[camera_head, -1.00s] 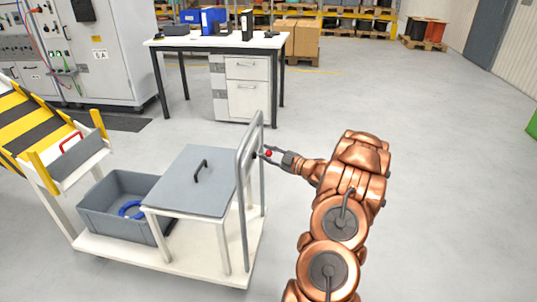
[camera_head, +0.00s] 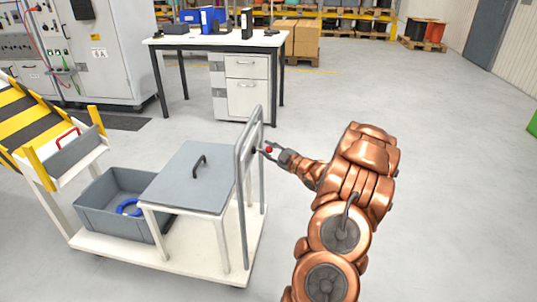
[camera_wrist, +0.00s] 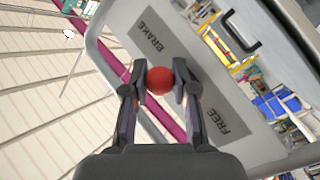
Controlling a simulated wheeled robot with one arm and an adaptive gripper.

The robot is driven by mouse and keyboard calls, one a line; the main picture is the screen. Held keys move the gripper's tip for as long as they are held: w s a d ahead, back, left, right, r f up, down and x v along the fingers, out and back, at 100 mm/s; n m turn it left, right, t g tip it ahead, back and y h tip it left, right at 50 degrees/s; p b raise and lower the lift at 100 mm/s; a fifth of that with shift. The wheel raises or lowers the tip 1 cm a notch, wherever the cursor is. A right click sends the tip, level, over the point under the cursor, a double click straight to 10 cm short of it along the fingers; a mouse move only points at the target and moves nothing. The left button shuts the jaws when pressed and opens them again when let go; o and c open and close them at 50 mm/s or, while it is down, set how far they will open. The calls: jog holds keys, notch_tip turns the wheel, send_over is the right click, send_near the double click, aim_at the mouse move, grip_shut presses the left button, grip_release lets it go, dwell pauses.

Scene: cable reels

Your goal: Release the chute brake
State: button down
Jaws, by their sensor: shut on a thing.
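The brake lever's red ball knob (camera_wrist: 160,80) sits between the two fingertips of my gripper (camera_wrist: 160,84) in the wrist view, and the fingers are shut on it. Behind it is a grey label plate (camera_wrist: 190,75) reading BRAKE at upper left and FREE at lower right. I cannot tell which end the lever stands at. In the head view the knob (camera_head: 269,150) and my gripper (camera_head: 273,151) are just right of the upright handle frame (camera_head: 241,190) of a white cart (camera_head: 180,254). The lever's shaft is mostly hidden.
The cart carries a grey lidded box (camera_head: 188,178) and a grey bin (camera_head: 104,212) with a blue ring (camera_head: 130,207). A striped chute (camera_head: 22,118) stands at left. A desk (camera_head: 216,40) is behind. The floor at right is clear.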

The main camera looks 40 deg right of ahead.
jog(key=shift+s+a+m+g+h+b, duration=0.25)
jog(key=shift+a+m+g+h+b, duration=0.35)
jog(key=shift+m+h+b, duration=0.95)
jog(key=shift+s+a+m+g+h+b, duration=0.3)
jog(key=shift+a+m+g+h+b, duration=0.55)
jog(key=shift+h+b, duration=1.2)
jog(key=shift+s+a+m+g+h+b, duration=0.25)
jog(key=shift+m+g+h+b, duration=0.2)
jog(key=shift+m+h+b, duration=1.35)
jog(key=shift+g+h+p, duration=0.3)
jog(key=shift+h+p, duration=0.15)
jog(key=shift+h, duration=0.25)
jog(key=c, duration=0.9)
grip_release()
notch_tip(320, 180, up, 10)
